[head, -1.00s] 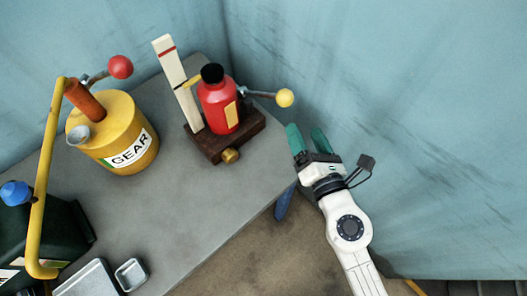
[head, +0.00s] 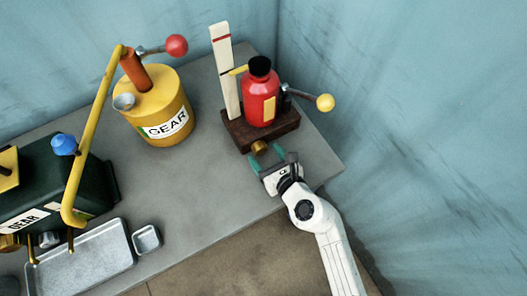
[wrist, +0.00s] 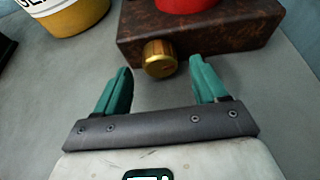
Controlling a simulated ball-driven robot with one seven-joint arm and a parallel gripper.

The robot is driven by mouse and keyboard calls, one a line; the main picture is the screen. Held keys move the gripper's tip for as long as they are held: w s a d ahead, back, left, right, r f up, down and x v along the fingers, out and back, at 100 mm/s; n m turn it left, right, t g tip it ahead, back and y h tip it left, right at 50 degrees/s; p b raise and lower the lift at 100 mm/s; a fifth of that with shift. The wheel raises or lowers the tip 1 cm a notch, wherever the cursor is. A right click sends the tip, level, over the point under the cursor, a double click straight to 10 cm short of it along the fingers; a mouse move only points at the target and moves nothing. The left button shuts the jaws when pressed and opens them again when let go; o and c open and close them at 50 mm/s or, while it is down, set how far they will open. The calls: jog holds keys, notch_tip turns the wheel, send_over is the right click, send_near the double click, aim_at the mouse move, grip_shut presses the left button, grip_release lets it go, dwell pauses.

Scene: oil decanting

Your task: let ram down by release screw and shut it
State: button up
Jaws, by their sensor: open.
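The red jack ram body (head: 261,97) with a black cap stands on a dark brown base (head: 283,131). A brass release screw (head: 259,147) sticks out of the base's front face, and it also shows in the wrist view (wrist: 159,58). My gripper (head: 271,160) is open just in front of the screw. In the wrist view its two green fingers (wrist: 160,82) stand apart, with the screw a little beyond the gap between their tips.
A lever with a yellow ball (head: 325,102) sticks out right of the ram. A yellow GEAR can (head: 156,108) stands left. A dark green GEAR box (head: 60,180), a metal tray (head: 85,262) and a small dish (head: 147,239) lie further left. The grey bench between is clear.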

jog(key=shift+x, duration=1.1)
jog(key=shift+c, duration=0.4)
jog(key=c, duration=1)
jog(key=m+g+y, duration=0.1)
jog(key=m+y, duration=0.1)
jog(key=m, duration=0.1)
jog(key=shift+w+d, duration=0.1)
jog(key=o, duration=1.1)
jog(key=shift+d+f, duration=0.1)
